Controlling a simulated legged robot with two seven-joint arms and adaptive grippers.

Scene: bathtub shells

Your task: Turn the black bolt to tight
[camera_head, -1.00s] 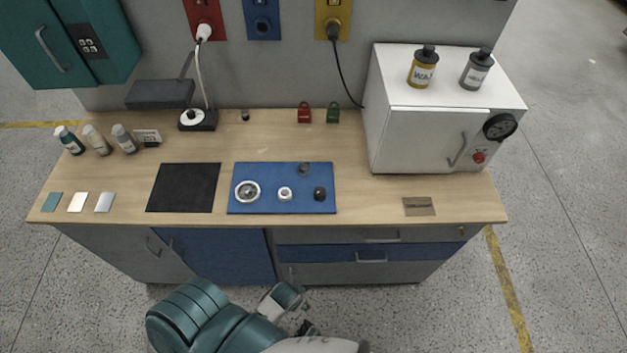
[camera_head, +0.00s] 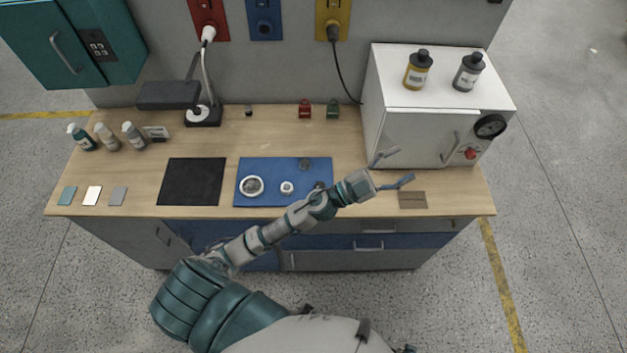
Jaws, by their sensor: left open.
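The black bolt (camera_head: 319,185) stands on the blue mat (camera_head: 270,168) near its right edge. It is mostly covered by my left forearm and wrist, and only a bit of its top shows. My left gripper (camera_head: 403,165) is open and empty, to the right of the mat and bolt. Its two fingers point right, in front of the white cabinet. Whether the bolt is tight cannot be seen. My right gripper is not in view.
The mat also holds a round metal ring (camera_head: 252,186), a small white-metal part (camera_head: 287,188) and a dark grey part (camera_head: 305,164). A white cabinet (camera_head: 415,130) with a gauge stands at the right. A brown plate (camera_head: 412,200) lies near the front edge. A black mat (camera_head: 192,182) lies left.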

